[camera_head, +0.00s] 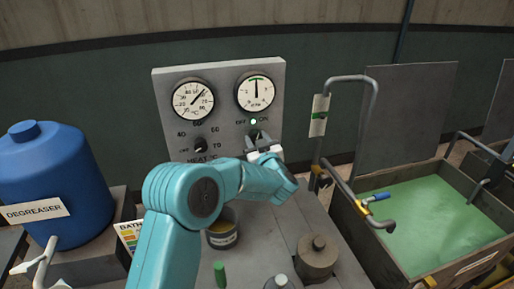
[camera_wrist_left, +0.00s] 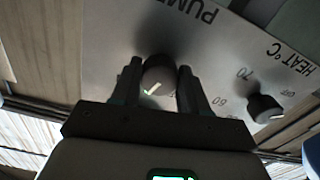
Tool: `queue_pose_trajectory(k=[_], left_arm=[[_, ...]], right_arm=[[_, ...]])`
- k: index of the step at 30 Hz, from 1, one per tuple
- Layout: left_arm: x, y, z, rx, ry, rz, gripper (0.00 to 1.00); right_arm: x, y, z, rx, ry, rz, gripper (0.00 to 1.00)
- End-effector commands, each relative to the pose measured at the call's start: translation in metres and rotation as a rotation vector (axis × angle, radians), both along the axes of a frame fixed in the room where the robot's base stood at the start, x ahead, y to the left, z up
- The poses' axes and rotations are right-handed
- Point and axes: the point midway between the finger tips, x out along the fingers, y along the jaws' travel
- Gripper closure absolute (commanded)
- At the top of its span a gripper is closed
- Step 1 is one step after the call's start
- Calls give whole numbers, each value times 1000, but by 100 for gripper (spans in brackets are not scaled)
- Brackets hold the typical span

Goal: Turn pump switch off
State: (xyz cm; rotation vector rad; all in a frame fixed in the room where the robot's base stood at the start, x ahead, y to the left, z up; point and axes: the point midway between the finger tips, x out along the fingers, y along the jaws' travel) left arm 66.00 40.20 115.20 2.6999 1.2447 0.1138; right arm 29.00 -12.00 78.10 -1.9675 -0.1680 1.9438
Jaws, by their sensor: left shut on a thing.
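The grey control panel (camera_head: 225,80) stands upright at the back, with two round gauges on its upper part. The dark pump switch knob (camera_head: 255,134) sits under the right gauge, between the OFF and ON labels, and is partly hidden by my gripper. A small lamp (camera_head: 253,121) above it is lit. My left gripper (camera_head: 263,149) reaches the panel here. In the left wrist view its two dark fingers (camera_wrist_left: 158,90) are shut on the pump switch knob (camera_wrist_left: 158,72), which has a pale pointer mark. Which label the pointer faces I cannot tell. My right gripper is not in view.
The heat knob (camera_head: 200,146) is left of the pump switch. A blue degreaser drum (camera_head: 45,185) stands at the left. A tin (camera_head: 222,230) and a lidded pot (camera_head: 317,255) stand on the bench. At the right is a tank of green liquid (camera_head: 430,220) with pipes.

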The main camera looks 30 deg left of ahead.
Motion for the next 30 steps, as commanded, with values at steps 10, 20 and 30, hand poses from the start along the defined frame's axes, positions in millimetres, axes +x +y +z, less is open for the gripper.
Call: queue_pose_trajectory(k=[10,20,30], left_arm=[[0,-1,-8,-209,-248,0,86],[1,-1,-5,-398,-466,0,86],[1,-1,-2,-526,-615,1,86]], right_arm=[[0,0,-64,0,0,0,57],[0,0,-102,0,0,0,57],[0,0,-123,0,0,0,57]])
